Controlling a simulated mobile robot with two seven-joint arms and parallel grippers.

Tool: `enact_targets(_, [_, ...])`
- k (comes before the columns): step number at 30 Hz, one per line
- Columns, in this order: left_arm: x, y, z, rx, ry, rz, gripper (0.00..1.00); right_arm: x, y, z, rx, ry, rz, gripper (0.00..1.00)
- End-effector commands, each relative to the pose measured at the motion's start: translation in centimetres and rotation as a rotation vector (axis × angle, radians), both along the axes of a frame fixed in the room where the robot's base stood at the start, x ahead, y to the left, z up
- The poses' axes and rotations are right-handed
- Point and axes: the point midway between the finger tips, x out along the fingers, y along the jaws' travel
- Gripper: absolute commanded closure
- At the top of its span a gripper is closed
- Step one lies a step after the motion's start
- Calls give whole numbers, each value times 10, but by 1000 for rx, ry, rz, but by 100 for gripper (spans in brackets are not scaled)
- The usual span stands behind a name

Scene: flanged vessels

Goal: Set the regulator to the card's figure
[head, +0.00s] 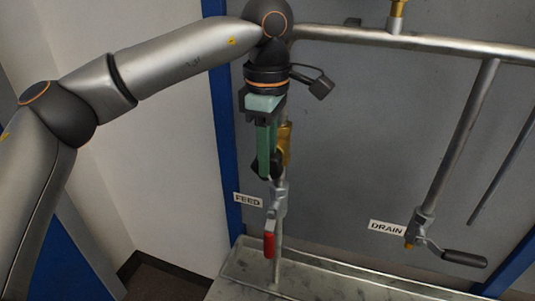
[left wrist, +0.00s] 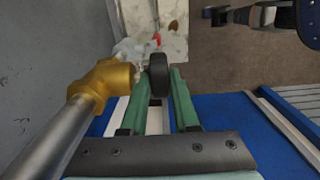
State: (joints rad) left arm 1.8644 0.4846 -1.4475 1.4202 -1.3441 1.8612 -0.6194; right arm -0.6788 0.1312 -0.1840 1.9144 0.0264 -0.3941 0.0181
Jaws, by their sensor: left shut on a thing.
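The regulator has a brass body (head: 285,143) on the vertical feed pipe, and the body also shows in the left wrist view (left wrist: 112,78). Its black knob (left wrist: 158,76) sticks out to the side. My left gripper (head: 266,166) reaches down with green fingers and is shut on the knob. In the left wrist view the two fingertips (left wrist: 159,84) lie on either side of it. In the head view the fingers hide most of the knob. I see no card with a figure and no readable gauge face.
A red-handled valve (head: 269,243) sits lower on the feed pipe by the FEED label (head: 248,200). A black-handled valve (head: 463,258) stands by the DRAIN label (head: 387,228). A horizontal pipe (head: 420,43) crosses above. A pale tray (head: 325,287) lies below.

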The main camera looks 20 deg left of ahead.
Motion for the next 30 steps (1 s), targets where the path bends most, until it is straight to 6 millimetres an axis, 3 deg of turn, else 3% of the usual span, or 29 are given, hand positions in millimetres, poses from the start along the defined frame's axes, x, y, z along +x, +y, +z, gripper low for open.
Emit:
enact_targets(14, [0, -1, 2, 32, 1, -2, 100, 0, 0, 6, 0, 0, 0, 50])
enact_targets(30, [-1, -9, 2, 370, -10, -4, 100, 0, 0, 46, 0, 0, 0, 50])
